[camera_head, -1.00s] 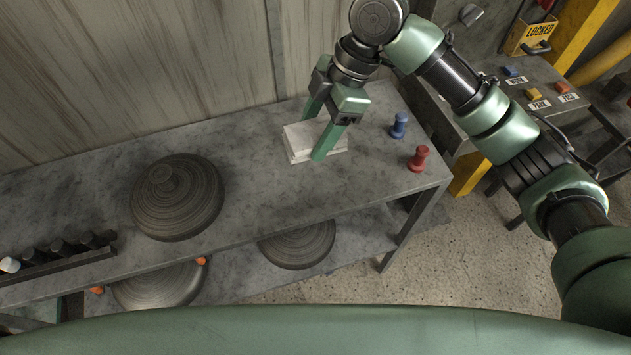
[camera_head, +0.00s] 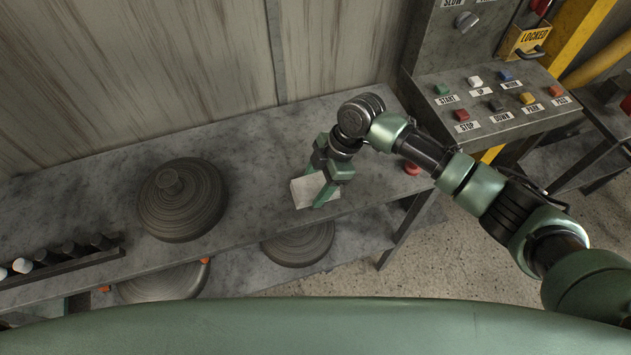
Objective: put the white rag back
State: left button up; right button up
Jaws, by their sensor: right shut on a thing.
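The white rag (camera_head: 304,194) is a pale, flat block near the front edge of the grey table, right of the dark ridged dish. My right gripper (camera_head: 320,187) has green fingers on either side of the rag and is shut on it. Part of the rag is hidden by the fingers and wrist. I cannot tell whether the rag touches the tabletop or is just above it. My left gripper is not in view.
The dark round dish (camera_head: 180,205) sits on the grey tabletop (camera_head: 262,150). A red peg (camera_head: 411,168) stands near the right end. A rack of cylinders (camera_head: 75,257) is at the left. More dishes (camera_head: 300,243) lie on the lower shelf. A button panel (camera_head: 500,105) stands at right.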

jog(key=o, duration=1.7)
jog(key=shift+f, duration=0.1)
jog(key=shift+r, duration=0.2)
jog(key=shift+w+d+r, duration=0.1)
jog(key=shift+d+r, duration=0.05)
jog(key=shift+r, duration=0.1)
jog(key=b+v, duration=0.3)
jog(key=v, duration=0.7)
jog(key=shift+d+r, duration=0.1)
jog(key=shift+r, duration=0.1)
jog(key=shift+d+r, duration=0.15)
jog(key=shift+r, duration=0.25)
